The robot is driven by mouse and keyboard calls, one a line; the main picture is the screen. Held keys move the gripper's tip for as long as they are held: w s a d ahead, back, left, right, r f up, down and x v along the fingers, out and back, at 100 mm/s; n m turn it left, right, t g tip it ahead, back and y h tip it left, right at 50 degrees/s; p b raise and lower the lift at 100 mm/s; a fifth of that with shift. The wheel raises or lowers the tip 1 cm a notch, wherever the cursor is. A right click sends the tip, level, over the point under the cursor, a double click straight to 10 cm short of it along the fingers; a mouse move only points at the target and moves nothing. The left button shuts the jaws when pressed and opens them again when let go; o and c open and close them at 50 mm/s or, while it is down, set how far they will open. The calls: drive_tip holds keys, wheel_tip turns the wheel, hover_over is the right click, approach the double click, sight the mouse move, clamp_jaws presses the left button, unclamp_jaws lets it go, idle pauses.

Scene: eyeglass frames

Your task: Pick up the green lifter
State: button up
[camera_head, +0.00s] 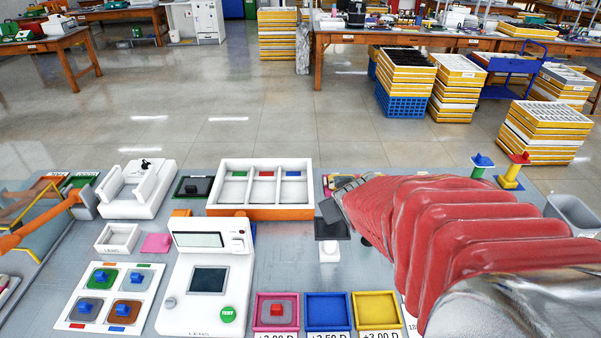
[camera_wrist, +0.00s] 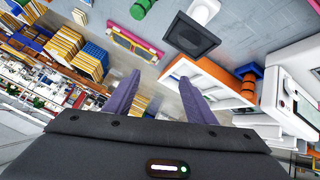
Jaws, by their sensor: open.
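A small upright piece with a green base and blue top, the likely green lifter (camera_head: 480,173), stands at the right of the bench in the head view, left of a yellow piece with a red top (camera_head: 510,182). A green cylinder (camera_wrist: 140,9) shows at the top edge of the wrist view; I cannot tell if it is the same piece. My gripper (camera_wrist: 160,77) is open, its two purple-grey fingers apart with nothing between them. In the head view my red-sleeved arm partly hides the gripper, which is over the bench, well left of the green-based piece.
A white three-compartment tray (camera_head: 265,211) and a white tester (camera_head: 208,275) stand left of my gripper. Pink, blue (camera_head: 328,309) and yellow (camera_head: 376,309) trays line the front. A grey bin (camera_head: 573,214) stands at the right edge. An orange-and-blue cylinder (camera_wrist: 248,82) shows in the wrist view.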

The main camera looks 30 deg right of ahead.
drive_tip(key=s+d+f+t, duration=0.1)
drive_tip(key=d+f+t, duration=0.1)
drive_tip(key=d+f, duration=0.7)
drive_tip(key=s+d+f+t+y, duration=0.2)
drive_tip(key=s+f+t, duration=0.1)
drive_tip(key=s+f, duration=0.3)
drive_tip(key=shift+d+f+m, duration=0.15)
drive_tip(key=shift+d+m, duration=0.15)
hover_over(370, 246)
wheel_tip(370, 246, down, 3)
drive_tip(key=shift+w+d+f, duration=0.1)
drive_tip(key=shift+w+f, duration=0.05)
drive_tip(key=shift+w, duration=0.2)
drive_tip(key=shift+w, duration=0.1)
